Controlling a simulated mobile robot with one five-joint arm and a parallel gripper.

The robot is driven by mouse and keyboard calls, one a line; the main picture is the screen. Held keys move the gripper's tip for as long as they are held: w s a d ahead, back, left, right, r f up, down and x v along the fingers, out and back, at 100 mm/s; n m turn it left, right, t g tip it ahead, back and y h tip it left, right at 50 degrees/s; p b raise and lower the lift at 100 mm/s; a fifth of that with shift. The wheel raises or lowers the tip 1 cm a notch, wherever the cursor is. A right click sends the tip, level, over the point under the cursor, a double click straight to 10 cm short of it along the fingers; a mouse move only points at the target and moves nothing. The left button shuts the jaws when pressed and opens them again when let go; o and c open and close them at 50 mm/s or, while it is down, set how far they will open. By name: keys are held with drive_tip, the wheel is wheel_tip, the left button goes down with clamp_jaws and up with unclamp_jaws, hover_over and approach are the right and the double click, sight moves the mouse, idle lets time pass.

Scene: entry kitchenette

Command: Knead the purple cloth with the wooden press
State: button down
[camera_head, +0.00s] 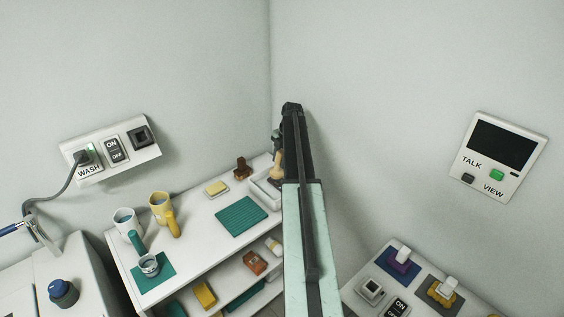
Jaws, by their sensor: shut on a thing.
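My gripper (277,143) is at the far end of my raised arm, partly hidden by it. It is shut on a tan wooden piece, which looks like the wooden press (278,166), held upright. The lower end of the press is over or in a white tray (257,192) at the right end of the white counter; I cannot tell if it touches anything there. I cannot make out a purple cloth in the tray, as my arm covers its right part.
A green ribbed mat (241,216), yellow sponge-like block (216,188) and dark brown knobbed object (242,168) are near the tray.

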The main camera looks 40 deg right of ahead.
drive_tip(key=shift+f, duration=0.1)
drive_tip(key=shift+s+b+x, duration=0.2)
drive_tip(key=shift+b+x, duration=1)
drive_tip(key=shift+b, duration=0.15)
drive_tip(key=p+v, duration=0.3)
drive_tip(key=shift+w, duration=0.2)
drive_tip(key=shift+a+f, duration=0.1)
drive_tip(key=shift+f, duration=0.05)
drive_tip(key=s, duration=0.4)
drive_tip(key=shift+s+a, duration=0.1)
drive_tip(key=shift+s, duration=0.1)
drive_tip(key=shift+f, duration=0.1)
